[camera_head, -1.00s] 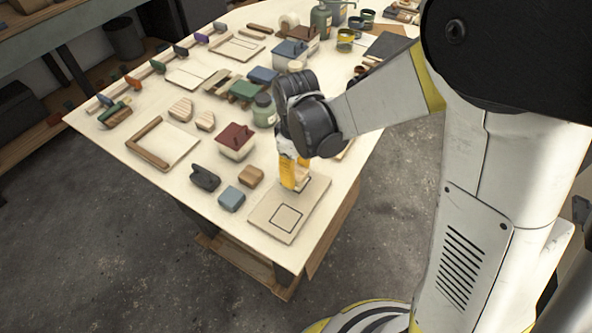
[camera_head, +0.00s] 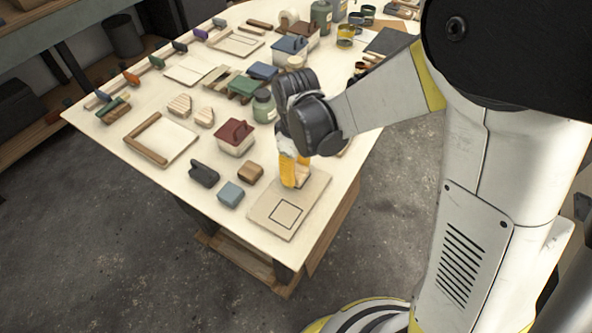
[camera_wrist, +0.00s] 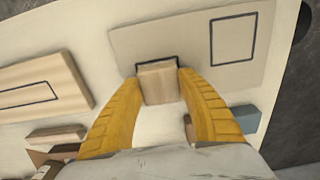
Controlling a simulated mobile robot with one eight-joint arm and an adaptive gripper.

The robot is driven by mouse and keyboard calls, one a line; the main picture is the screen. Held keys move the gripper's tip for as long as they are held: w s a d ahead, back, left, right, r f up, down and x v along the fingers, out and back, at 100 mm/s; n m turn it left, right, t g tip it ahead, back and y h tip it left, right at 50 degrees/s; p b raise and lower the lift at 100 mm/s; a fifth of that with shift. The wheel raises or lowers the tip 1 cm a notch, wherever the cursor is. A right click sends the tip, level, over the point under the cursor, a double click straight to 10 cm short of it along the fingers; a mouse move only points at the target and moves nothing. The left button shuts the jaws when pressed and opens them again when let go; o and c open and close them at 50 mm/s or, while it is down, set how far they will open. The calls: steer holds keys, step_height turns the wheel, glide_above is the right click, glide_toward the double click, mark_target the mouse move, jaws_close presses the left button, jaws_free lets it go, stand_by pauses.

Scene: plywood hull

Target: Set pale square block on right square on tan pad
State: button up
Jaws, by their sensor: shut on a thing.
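The tan pad (camera_head: 262,217) lies at the table's near edge, and it also shows in the wrist view (camera_wrist: 190,52). One outlined square (camera_head: 288,214) on it is bare; it also shows in the wrist view (camera_wrist: 232,38). My gripper (camera_head: 293,181) points down over the pad's other end, at the right in the head view. In the wrist view my gripper (camera_wrist: 158,80) is shut on the pale square block (camera_wrist: 158,86). The block covers most of a second dark outline, whose upper edge shows behind it. I cannot tell whether block and pad touch.
A blue-grey block (camera_head: 231,194), a brown block (camera_head: 250,172) and a black handled piece (camera_head: 203,174) stand left of the pad. A red-lidded box (camera_head: 235,138) is farther back. A framed board (camera_head: 170,140) lies left. The table edge is close to the pad.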

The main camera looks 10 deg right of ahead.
stand_by(0.3)
steer(key=o, duration=1.1)
step_height(320, 180, up, 12)
steer(key=shift+r, duration=0.1)
steer(key=s+d+r+m+t, duration=0.1)
steer(key=s+d+m+t, duration=0.1)
steer(key=s+d+m, duration=0.1)
steer(key=s+d+r+m+t, duration=0.1)
steer(key=s+d+m+t, duration=0.1)
steer(key=s+d+m, duration=0.2)
steer(key=s+d+r+m+t, duration=0.2)
steer(key=s+d+m+t, duration=0.1)
steer(key=d, duration=0.3)
steer(key=shift+s+d, duration=0.25)
steer(key=shift+s, duration=0.2)
